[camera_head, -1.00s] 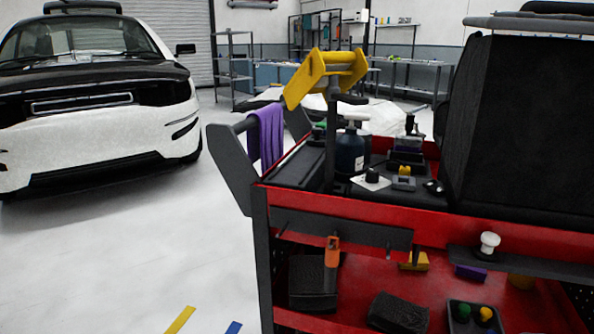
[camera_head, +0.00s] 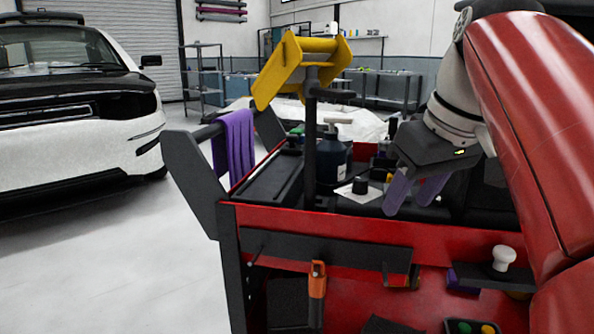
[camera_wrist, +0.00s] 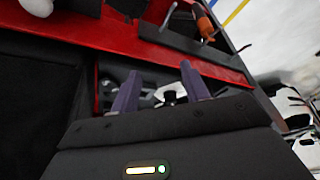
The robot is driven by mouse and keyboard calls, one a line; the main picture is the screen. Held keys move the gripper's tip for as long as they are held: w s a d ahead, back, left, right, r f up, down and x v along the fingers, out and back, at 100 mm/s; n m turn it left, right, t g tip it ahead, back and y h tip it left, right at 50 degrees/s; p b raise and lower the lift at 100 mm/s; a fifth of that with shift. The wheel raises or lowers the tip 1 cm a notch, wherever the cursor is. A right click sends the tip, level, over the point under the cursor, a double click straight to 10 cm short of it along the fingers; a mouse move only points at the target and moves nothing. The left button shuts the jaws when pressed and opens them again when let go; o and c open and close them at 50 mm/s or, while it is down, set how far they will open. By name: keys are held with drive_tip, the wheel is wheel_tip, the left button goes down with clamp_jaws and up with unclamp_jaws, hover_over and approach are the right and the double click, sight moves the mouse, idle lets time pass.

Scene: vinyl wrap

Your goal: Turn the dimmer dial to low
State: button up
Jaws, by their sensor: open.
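The dimmer dial looks to be the black round knob (camera_head: 360,185) on a white plate (camera_head: 343,190), on top of the red cart. In the wrist view a dark knob (camera_wrist: 170,97) shows beyond and between my fingers. My gripper (camera_head: 410,203) has two purple fingers, spread apart and empty. In the head view it hangs over the cart top, just right of the dial and apart from it. In the wrist view my gripper (camera_wrist: 160,72) points at the cart top. I cannot read the dial's setting.
The red cart (camera_head: 400,228) holds a dark pump bottle (camera_head: 333,157) behind the dial and a black post with a yellow holder (camera_head: 300,68) left of it. A purple cloth (camera_head: 235,145) hangs on the handle. An orange-handled tool (camera_head: 317,282) hangs in front.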

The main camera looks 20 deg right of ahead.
sight(361, 180)
drive_tip(key=w, duration=0.7)
drive_tip(key=w+a, duration=0.1)
drive_tip(key=w, duration=0.2)
drive_tip(key=shift+w+f+p, duration=0.1)
drive_tip(key=shift+w+p, duration=0.2)
drive_tip(key=shift+w, duration=0.05)
drive_tip(key=shift+w+f, duration=0.1)
drive_tip(key=shift+f, duration=0.4)
drive_tip(key=c, duration=1)
